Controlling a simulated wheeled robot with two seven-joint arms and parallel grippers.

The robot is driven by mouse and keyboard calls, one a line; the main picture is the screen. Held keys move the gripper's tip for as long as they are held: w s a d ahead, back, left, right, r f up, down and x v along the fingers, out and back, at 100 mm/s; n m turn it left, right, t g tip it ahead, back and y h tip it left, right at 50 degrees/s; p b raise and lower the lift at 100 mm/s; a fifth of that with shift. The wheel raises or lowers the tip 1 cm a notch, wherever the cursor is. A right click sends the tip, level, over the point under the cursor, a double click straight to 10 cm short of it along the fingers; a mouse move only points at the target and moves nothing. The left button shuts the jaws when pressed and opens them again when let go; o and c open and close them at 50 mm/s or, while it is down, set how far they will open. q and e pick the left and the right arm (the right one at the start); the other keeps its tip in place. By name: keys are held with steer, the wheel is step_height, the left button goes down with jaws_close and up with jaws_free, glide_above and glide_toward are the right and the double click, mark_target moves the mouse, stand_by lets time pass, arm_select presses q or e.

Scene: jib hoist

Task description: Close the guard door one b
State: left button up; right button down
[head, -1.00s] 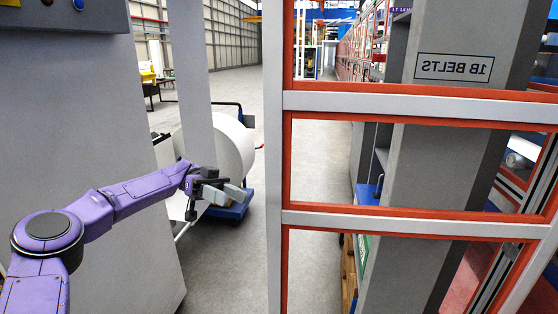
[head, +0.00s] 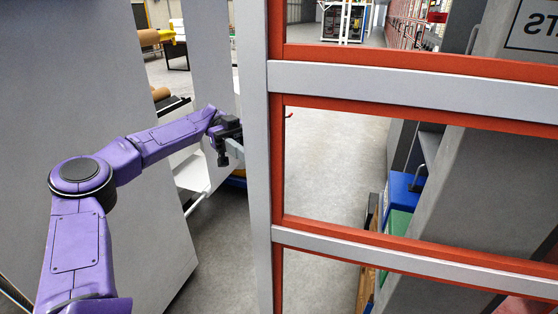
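The guard door has a red and pale grey frame with large see-through openings. It fills the right half of the head view, and its pale grey left upright (head: 257,170) stands near the middle. The finger gap is too small to make out. My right gripper is out of view.
A blue box (head: 401,192) and a green box (head: 396,226) show through the door opening. A large grey panel (head: 70,90) stands at the left. Bare floor (head: 330,165) shows through the door.

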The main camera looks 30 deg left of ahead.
arm_select(q)
steer(key=p+x, duration=0.1)
steer(key=x, duration=0.7)
steer(key=shift+s, duration=0.2)
steer(key=shift+w, duration=0.15)
jaws_close()
